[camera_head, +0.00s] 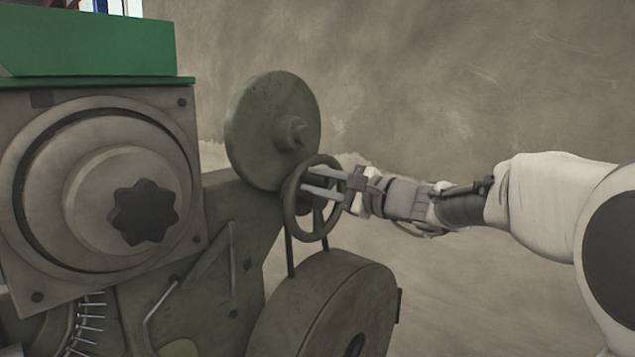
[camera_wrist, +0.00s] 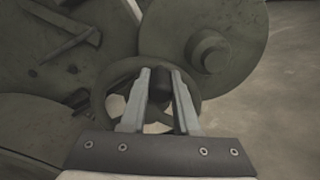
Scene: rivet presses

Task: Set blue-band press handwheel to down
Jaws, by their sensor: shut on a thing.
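A dark olive handwheel (camera_head: 289,205) stands at the side of a green-grey press (camera_head: 215,240), in the middle of the head view. Its rim also shows in the wrist view (camera_wrist: 99,98). My gripper (camera_head: 306,181) reaches in from the right, with its fingers at the wheel's face. In the wrist view the two fingers (camera_wrist: 161,78) lie on either side of a dark knob (camera_wrist: 160,88) of the wheel, and they are shut on it. The fingers hide part of the wheel. No blue band shows in either view.
A large round disc (camera_head: 262,115) with a hub stands just behind and above the handwheel. A wide drum (camera_head: 330,300) lies below it. A green block (camera_head: 90,42) tops the machine at left. The floor to the right is open around my arm.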

